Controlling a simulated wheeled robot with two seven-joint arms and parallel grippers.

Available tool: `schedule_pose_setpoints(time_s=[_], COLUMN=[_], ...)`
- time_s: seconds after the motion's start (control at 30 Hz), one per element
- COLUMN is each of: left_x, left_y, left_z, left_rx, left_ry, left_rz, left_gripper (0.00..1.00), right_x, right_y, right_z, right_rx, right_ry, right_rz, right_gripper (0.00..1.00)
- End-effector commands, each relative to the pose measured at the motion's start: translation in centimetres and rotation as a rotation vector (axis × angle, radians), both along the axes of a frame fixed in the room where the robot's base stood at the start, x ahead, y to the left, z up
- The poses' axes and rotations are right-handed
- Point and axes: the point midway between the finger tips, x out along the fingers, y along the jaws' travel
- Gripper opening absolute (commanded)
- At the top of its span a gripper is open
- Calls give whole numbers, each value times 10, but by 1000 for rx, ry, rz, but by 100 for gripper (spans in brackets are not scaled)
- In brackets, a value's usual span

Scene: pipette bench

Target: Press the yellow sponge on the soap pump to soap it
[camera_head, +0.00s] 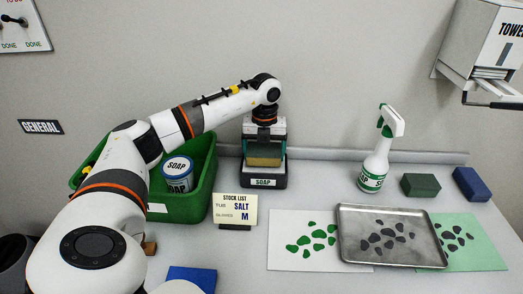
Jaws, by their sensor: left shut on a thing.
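The yellow sponge (264,160) is held low between the fingers of my left gripper (264,150). The gripper points down from the wrist and is shut on the sponge. The soap pump (264,182) is a dark base labelled SOAP at the back of the bench, directly below the sponge. The sponge is over the pump's top; I cannot tell whether they touch, since the gripper and sponge hide that part. My right gripper is not in view.
A green bin (205,190) holding a SOAP tub (177,174) stands left, partly behind my arm. A stock list card (234,208) is in front of the pump. Right are a spray bottle (377,165), green block (421,185), blue block (471,184) and metal tray (348,220).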

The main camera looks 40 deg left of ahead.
Motion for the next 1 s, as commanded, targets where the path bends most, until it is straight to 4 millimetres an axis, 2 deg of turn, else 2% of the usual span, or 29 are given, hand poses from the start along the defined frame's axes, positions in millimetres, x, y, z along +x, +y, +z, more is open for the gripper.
schedule_pose_setpoints(time_s=[1.0], left_x=[0], left_y=[0], left_z=[-12], left_rx=[0], left_ry=[0], left_rz=[0], left_gripper=[64], right_x=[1], right_y=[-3], right_z=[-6], right_rx=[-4], right_ry=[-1], right_rz=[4], right_gripper=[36])
